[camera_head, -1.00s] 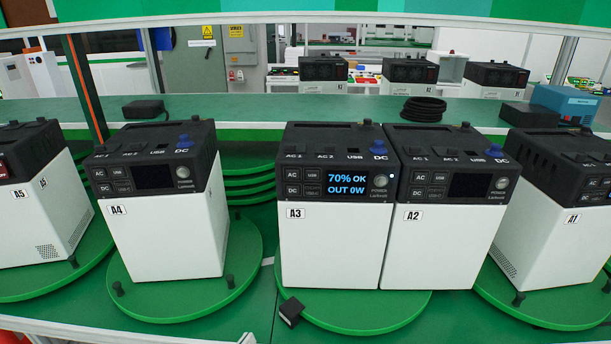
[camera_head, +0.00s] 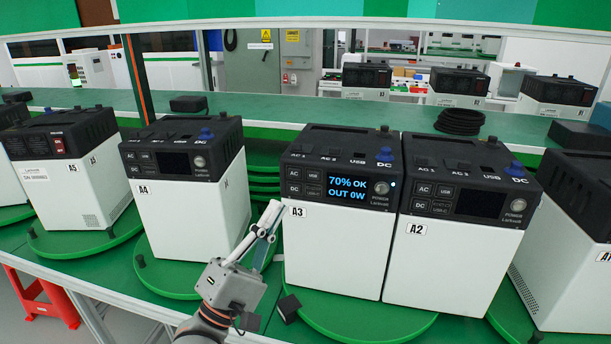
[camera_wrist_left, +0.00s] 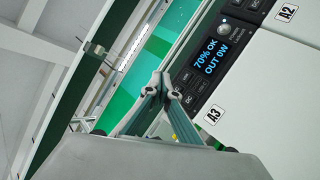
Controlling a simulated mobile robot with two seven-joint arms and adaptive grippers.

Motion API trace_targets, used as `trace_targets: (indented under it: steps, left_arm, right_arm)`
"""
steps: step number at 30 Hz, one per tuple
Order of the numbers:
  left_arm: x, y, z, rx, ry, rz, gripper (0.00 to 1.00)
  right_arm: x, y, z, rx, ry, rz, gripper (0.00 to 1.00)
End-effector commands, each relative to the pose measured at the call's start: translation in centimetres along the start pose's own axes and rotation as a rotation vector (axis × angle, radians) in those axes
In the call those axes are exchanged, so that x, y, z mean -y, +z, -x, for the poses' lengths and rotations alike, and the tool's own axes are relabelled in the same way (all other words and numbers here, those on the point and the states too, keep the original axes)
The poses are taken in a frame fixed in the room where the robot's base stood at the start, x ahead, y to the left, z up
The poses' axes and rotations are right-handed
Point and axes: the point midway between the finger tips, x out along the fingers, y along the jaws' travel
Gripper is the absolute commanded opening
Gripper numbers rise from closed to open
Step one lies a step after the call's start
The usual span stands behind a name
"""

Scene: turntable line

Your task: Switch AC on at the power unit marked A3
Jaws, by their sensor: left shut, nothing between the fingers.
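The power unit marked A3 (camera_head: 340,220) is a white box with a black top, standing upright on a green turntable beside the unit A2. Its display (camera_head: 347,188) is lit and reads 70% OK, OUT 0W. Its AC button (camera_head: 294,173) is at the upper left of the panel, left of the display. My left gripper (camera_head: 274,211) is shut and empty, in front of A3's left front edge, with its tips below the panel. In the left wrist view the fingertips (camera_wrist_left: 165,85) show close to A3's panel (camera_wrist_left: 207,60). My right gripper is not in view.
A2 (camera_head: 455,250) stands right against A3, its display dark. A4 (camera_head: 190,210) and A5 (camera_head: 70,165) stand on turntables to the left. A small black block (camera_head: 289,308) sits at the turntable's front edge. A gap lies between A4 and A3.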

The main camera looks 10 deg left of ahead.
Motion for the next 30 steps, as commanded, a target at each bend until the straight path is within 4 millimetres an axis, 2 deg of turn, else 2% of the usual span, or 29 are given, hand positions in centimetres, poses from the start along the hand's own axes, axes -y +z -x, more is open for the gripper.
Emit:
trace_targets:
  steps: [5, 17, 23, 30]
  left_arm:
    - [-1.0, -0.2, -0.5, 0.000, 0.028, 0.057, 0.00]
    - [-0.9, -0.3, -0.7, -0.001, 0.029, 0.059, 0.00]
    - [-0.1, -1.0, -1.7, -0.001, 0.032, 0.058, 0.00]
    - [1.7, -2.6, -3.9, -0.001, 0.030, 0.058, 0.00]
  right_arm:
    - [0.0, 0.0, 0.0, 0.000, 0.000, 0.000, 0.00]
    - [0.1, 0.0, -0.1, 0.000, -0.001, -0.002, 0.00]
    - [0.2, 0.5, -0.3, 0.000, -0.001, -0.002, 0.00]
    - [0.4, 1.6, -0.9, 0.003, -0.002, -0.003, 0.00]
